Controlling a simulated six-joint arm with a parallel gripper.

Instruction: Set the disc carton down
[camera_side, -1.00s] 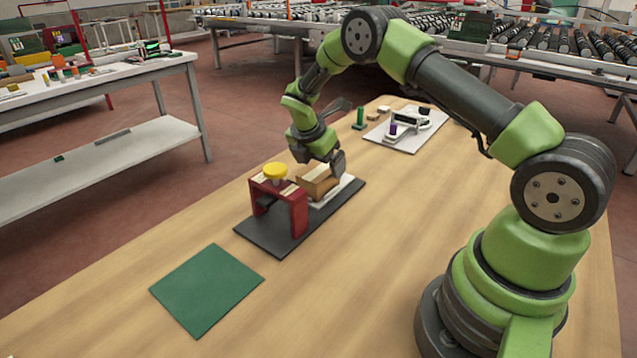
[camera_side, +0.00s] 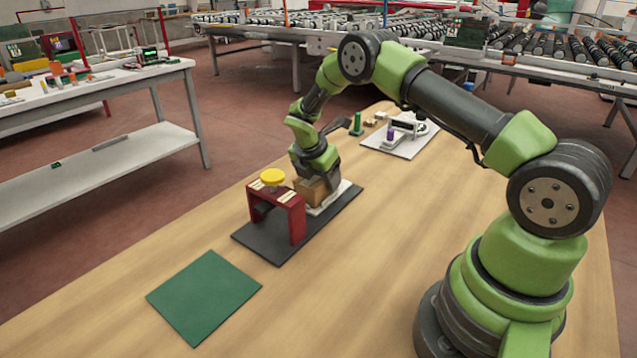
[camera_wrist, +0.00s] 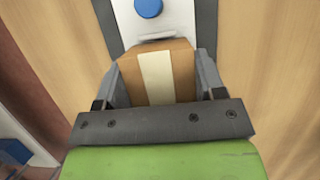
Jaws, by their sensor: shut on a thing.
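The disc carton is a brown box (camera_side: 309,191) with a pale tape strip, seen behind the red stand in the side view. The wrist view shows the carton (camera_wrist: 183,73) between two grey fingers. My gripper (camera_side: 318,186) points down and is shut on the carton; it also shows in the wrist view (camera_wrist: 158,85). The carton is over or on a white plate (camera_side: 337,198) on the dark grey base (camera_side: 262,240). I cannot tell whether its underside touches the plate.
A red stand (camera_side: 296,217) with a yellow knob (camera_side: 272,176) stands close beside the carton. A blue round button (camera_wrist: 148,7) is on the white plate. A green mat (camera_side: 205,295) lies at the front left. A white board (camera_side: 399,145) with small fixtures lies farther back.

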